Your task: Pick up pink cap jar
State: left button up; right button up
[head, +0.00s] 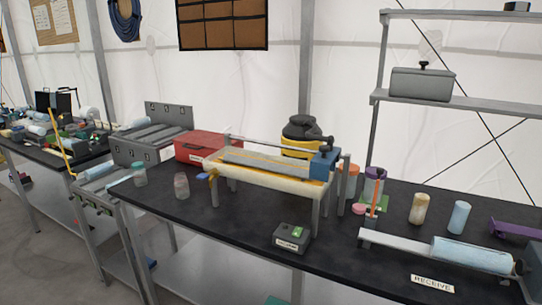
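A small clear jar with a pinkish top (181,186) stands upright on the black table (175,210), left of the metal-framed apparatus. A similar jar with a teal top (139,174) stands further left near the table's left end. A small pink round piece (358,209) sits low beside the apparatus's right end; I cannot tell whether it is a loose cap or part of a jar. Neither of my grippers is in the head view.
The apparatus (265,178) with a blue block fills the table's middle. A red case (208,147) is behind. Right are orange-topped (348,182) and purple-topped (375,188) containers, a tan cylinder (419,208), a blue cylinder (459,217) and a grey box (292,238). Front left is clear.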

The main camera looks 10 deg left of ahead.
aim_at(181, 185)
jog(key=i+j, duration=0.4)
jog(key=j, duration=0.15)
jog(key=i+j, duration=0.35)
jog(key=j, duration=0.2)
